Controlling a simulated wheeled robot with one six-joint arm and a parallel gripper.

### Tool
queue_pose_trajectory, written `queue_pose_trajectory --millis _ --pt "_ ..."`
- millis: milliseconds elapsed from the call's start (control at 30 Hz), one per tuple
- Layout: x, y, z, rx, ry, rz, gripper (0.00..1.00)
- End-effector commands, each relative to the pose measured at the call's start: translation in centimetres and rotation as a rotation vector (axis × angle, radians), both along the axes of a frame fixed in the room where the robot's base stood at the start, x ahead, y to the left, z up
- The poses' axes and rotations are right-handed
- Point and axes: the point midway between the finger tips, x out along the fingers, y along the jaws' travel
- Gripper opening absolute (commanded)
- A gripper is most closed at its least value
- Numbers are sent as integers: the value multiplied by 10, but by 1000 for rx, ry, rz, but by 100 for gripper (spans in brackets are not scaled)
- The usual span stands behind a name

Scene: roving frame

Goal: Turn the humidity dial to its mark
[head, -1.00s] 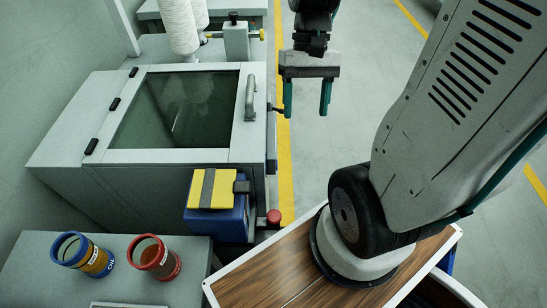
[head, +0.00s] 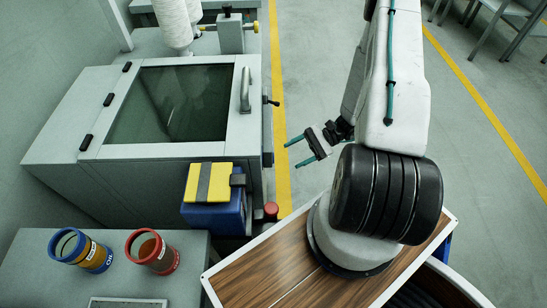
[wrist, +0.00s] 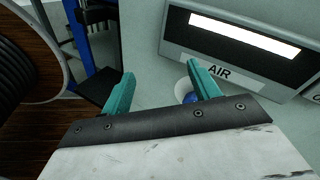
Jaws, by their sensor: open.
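My gripper (head: 294,155) is open and empty, to the right of the grey machine cabinet (head: 60,130), its fingers pointing left toward the cabinet's side. In the wrist view, my gripper (wrist: 160,70) has its two teal fingers apart, facing a grey panel face. No dial marked humidity can be made out in either view.
A blue box with a yellow top (head: 208,182) and a red button (head: 271,210) stand at the cabinet's front right. Two cups, blue-rimmed (head: 84,250) and red-rimmed (head: 153,252), stand on the front-left table.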

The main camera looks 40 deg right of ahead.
Motion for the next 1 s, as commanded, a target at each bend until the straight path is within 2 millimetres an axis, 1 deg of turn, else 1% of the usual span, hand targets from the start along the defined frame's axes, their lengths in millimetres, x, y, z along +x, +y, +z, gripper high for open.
queue_pose_trajectory --millis 33,100,200,267,300,400,467,567,800,1000 --pt "-1 0 -23 36 -2 -67 61" --pt "2 -1 -47 65 -22 -154 61" --pt "11 -5 -75 85 -66 -267 61" --pt "18 -10 -87 82 -106 -331 61" --pt "26 -16 -93 72 -145 -374 61" --pt "40 -25 -94 44 -223 -425 61" --pt "44 -23 -93 39 -243 -428 61" --pt "50 -12 -93 38 -249 -425 61" --pt "71 20 -92 37 -246 -423 61" --pt "82 36 -92 37 -247 -424 61"
